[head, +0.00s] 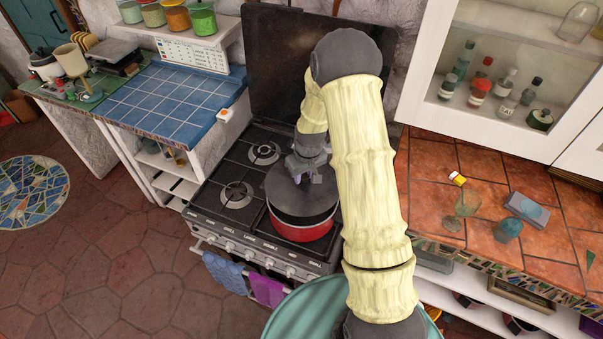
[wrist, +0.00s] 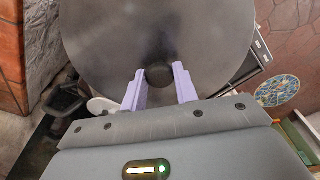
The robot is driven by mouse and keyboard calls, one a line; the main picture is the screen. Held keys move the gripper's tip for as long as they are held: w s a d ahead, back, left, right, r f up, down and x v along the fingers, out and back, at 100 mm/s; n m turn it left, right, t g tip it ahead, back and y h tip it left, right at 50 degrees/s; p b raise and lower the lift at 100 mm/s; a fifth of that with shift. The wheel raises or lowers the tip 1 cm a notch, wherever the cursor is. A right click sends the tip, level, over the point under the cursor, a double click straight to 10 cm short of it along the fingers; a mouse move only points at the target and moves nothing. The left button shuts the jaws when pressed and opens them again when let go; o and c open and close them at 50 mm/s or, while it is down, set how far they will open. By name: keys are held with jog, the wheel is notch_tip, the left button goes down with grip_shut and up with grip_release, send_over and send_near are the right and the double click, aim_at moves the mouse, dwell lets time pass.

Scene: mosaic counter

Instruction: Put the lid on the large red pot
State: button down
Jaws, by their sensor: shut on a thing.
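The large red pot (head: 302,232) stands on the front right of the black stove. The dark grey round lid (head: 322,198) is over the pot's mouth and roughly level. A dark band shows between the lid and the red wall; I cannot tell whether the lid touches the rim. My gripper (head: 306,178) is above the lid, shut on its knob. In the wrist view the round dark knob (wrist: 159,75) sits between the purple fingers of my gripper (wrist: 159,88), and the lid (wrist: 105,45) fills the upper middle. The pot's inside is hidden.
The stove (head: 225,195) has bare burners to the left of the pot, and its raised black cover (head: 290,65) stands behind. A blue tiled counter (head: 165,100) is at left. The orange tiled counter (head: 450,150) at right holds a glass and small items.

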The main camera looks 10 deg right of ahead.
aim_at(304, 183)
jog(key=shift+w+d+f, duration=0.1)
jog(key=shift+f, duration=0.5)
jog(key=shift+a+f+b, duration=0.2)
jog(key=shift+f+b, duration=0.65)
jog(key=shift+f, duration=0.15)
jog(key=shift+w+f+b, duration=0.15)
jog(key=shift+f+b, duration=0.8)
jog(key=shift+f, duration=0.4)
jog(key=shift+d+r, duration=0.1)
jog(key=shift+d, duration=0.05)
jog(key=shift+f+b, duration=0.55)
jog(key=shift+b, duration=0.15)
